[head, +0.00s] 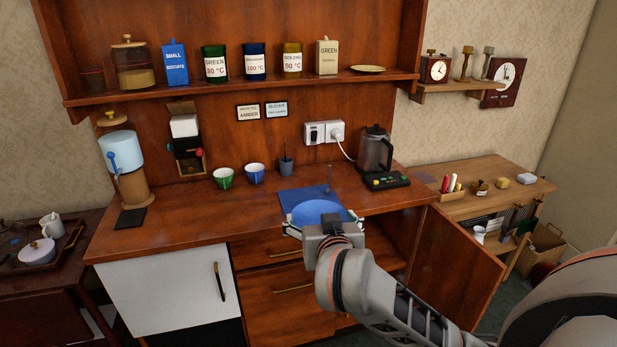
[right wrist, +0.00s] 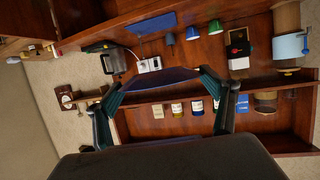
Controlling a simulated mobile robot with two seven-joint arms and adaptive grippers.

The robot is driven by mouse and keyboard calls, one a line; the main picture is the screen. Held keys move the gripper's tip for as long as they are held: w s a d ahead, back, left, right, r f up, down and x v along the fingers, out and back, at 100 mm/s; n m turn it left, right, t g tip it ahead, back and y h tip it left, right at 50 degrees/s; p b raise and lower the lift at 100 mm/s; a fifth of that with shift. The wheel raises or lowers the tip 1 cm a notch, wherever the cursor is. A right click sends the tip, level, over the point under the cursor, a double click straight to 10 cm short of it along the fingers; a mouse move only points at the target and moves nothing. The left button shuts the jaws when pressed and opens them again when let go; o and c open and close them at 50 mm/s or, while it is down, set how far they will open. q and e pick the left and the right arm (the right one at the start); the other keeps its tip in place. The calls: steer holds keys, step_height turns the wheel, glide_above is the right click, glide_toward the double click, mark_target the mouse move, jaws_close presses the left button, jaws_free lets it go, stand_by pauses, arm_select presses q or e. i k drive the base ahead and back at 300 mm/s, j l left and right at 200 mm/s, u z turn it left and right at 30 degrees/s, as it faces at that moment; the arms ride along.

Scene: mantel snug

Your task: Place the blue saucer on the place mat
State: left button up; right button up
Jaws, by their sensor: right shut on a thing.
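The blue saucer (head: 316,211) is held by my right gripper (head: 324,224) at the front edge of the wooden counter. In the right wrist view, the saucer (right wrist: 158,80) shows as a dark blue band between the two fingers. The blue place mat (head: 296,196) lies on the counter just behind the saucer, which overlaps its front part in the head view. The mat also shows in the right wrist view (right wrist: 152,24). Whether the saucer touches the mat or counter is hard to tell. My left gripper is not in view.
A kettle (head: 374,150) stands right of the mat. An open cabinet door (head: 452,265) juts out below right. The left counter front is mostly clear.

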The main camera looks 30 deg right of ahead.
mark_target(302, 199)
steer(key=i+l, duration=0.25)
steer(key=i, duration=0.15)
steer(key=i+l, duration=0.2)
steer(key=i, duration=0.2)
steer(key=i+l, duration=0.25)
steer(key=i, duration=0.15)
